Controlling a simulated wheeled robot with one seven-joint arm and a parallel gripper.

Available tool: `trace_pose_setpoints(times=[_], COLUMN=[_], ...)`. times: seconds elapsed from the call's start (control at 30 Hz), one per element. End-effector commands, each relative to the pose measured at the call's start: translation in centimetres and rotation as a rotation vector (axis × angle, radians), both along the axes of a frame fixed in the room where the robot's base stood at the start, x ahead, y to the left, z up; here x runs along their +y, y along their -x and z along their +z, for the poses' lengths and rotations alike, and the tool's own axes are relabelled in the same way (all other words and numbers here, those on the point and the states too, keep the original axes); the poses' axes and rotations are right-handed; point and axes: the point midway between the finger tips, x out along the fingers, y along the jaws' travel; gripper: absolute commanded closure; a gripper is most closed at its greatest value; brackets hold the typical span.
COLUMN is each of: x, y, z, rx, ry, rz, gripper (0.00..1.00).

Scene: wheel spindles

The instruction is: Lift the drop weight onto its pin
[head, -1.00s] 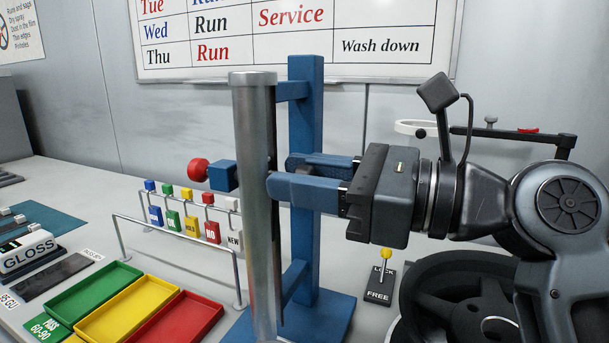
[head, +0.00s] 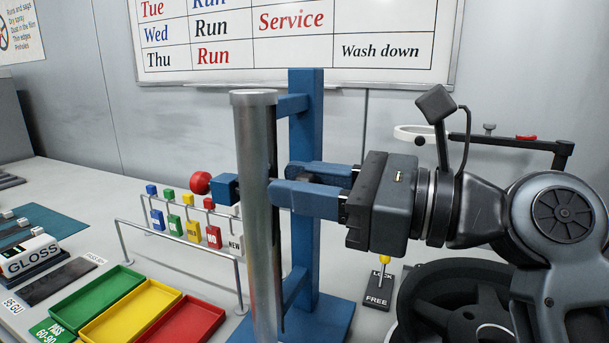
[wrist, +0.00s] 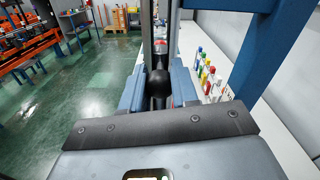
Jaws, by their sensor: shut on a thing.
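The steel guide tube (head: 255,220) stands upright in front of a blue post (head: 306,150). The blue pin block with a red knob (head: 201,183) sticks out on the tube's left side. My gripper (head: 281,183) reaches in from the right at nearly the block's height, its blue fingers at the tube. In the wrist view my gripper (wrist: 158,88) is shut on a dark round knob, which I take as the drop weight (wrist: 158,84), at the tube's slot. The rest of the weight is hidden in the tube, and its exact height against the pin cannot be told.
Green, yellow and red trays (head: 143,313) lie at the front left, with a rail of coloured tags (head: 190,220) behind them. A lock lever (head: 384,270) and a dark wheel (head: 460,320) are at the right. A whiteboard (head: 300,30) hangs behind.

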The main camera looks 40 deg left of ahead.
Motion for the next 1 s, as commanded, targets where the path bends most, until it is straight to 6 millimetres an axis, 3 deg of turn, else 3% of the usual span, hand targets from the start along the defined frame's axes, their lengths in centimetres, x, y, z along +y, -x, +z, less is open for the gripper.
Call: trace_pose_setpoints(times=[0.03, 0.1, 0.47, 0.5, 0.73, 1.0], x=[-0.05, -0.05, -0.07, -0.07, -0.06, -0.15], y=[-0.08, -0.07, -0.07, -0.07, -0.05, -0.06], z=[1.2, 1.46, 1.34, 1.34, 1.29, 1.18], rx=[0.0, -0.001, -0.003, -0.003, -0.003, -0.002], ry=[-0.004, -0.004, -0.007, -0.007, -0.006, -0.004], rz=[-0.003, -0.003, -0.004, -0.004, -0.003, -0.002], gripper=[1.0, 1.0, 1.0, 0.7, 0.48, 0.47])
